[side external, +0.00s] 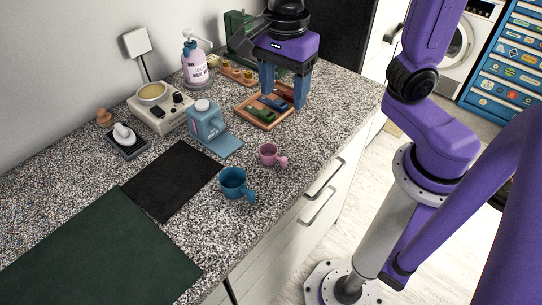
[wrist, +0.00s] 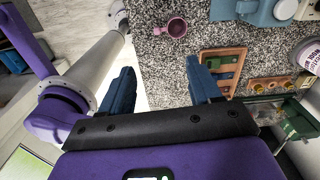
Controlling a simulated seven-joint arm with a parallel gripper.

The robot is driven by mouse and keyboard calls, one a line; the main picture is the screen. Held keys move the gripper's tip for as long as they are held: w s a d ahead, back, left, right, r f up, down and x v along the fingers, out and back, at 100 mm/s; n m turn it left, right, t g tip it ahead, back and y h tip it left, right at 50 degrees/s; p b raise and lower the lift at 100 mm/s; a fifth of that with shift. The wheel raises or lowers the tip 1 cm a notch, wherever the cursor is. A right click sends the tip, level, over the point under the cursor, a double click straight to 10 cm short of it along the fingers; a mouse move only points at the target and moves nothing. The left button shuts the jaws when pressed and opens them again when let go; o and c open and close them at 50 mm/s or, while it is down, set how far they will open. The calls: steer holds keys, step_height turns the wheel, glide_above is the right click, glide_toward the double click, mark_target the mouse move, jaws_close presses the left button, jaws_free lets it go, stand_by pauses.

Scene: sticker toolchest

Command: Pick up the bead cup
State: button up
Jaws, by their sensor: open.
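No cup is plainly marked as the bead cup, and I cannot see beads in either cup. A small pink cup (side external: 268,154) with a handle stands upright on the speckled counter; it also shows in the wrist view (wrist: 177,27), beyond the fingertips. A larger blue mug (side external: 233,183) stands in front of the pink cup in the side view. My gripper (side external: 284,98) is open and points down, apart from both cups, near a wooden tray in the side view. In the wrist view, nothing shows between its fingers (wrist: 158,70).
The wooden tray (side external: 252,117) holds several coloured blocks. A pump bottle (side external: 194,66) and a beige appliance (side external: 158,119) stand behind. The counter's front edge is near the cups.

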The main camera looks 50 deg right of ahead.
mark_target(281, 159)
step_height(281, 159, down, 17)
steer(key=shift+f, duration=0.15)
steer(key=shift+w, duration=0.1)
stand_by(0.7)
steer(key=c, duration=0.9)
steer(key=shift+c, duration=0.2)
